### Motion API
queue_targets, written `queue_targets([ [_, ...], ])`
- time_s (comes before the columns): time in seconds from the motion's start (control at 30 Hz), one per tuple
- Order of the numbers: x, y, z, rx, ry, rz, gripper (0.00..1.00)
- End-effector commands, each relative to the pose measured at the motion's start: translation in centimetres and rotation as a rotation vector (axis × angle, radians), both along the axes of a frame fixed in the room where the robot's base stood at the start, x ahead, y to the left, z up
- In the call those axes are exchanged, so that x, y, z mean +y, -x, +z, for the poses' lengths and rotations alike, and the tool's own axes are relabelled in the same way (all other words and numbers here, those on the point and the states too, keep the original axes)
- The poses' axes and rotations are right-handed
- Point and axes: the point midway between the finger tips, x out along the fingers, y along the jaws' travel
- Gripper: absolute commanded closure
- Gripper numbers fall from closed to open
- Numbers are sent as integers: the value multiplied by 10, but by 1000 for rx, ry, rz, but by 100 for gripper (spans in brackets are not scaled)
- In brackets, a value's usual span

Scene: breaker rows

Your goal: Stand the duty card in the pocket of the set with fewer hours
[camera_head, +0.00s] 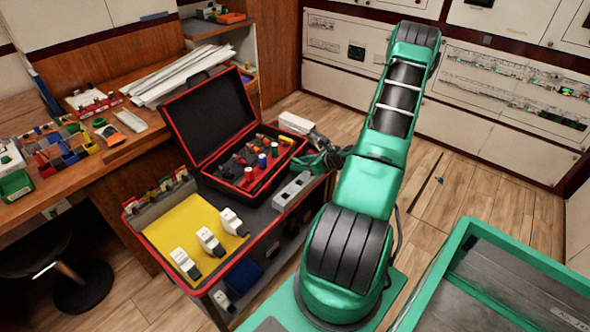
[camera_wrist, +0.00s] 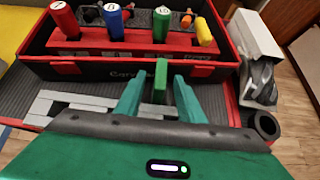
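My gripper (camera_wrist: 160,95) shows in the wrist view with its two green fingers apart. A narrow dark green piece (camera_wrist: 160,82) stands between them with gaps on both sides; I cannot tell whether it is part of the gripper. In the head view my gripper (camera_head: 322,160) is low over the right side of the cart, beside the open black and red case (camera_head: 196,181). I cannot make out the duty card, the pockets or any hour readings in either view.
The case holds red, blue, green and yellow handled tools; its front wall (camera_wrist: 100,68) is close ahead. Three white blocks stand on a yellow mat (camera_head: 190,218). A grey slotted bar (camera_head: 292,190) lies nearby. A white box (camera_head: 296,123) is behind. A cluttered bench (camera_head: 150,135) is left.

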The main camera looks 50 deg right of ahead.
Motion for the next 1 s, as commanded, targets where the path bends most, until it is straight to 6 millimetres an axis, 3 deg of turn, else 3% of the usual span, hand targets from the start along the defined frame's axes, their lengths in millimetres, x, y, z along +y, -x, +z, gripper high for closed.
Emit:
queue_targets([
  [0.27, 0, -5, -3, 0, -1, -1, 65],
  [0.4, 0, -5, -3, 0, -1, -1, 98],
  [0.43, 0, -5, -3, 0, -1, -1, 100],
  [0.77, 1, -5, -2, 0, 0, 0, 100],
  [1.0, 0, -5, 10, 0, 2, 0, 100],
])
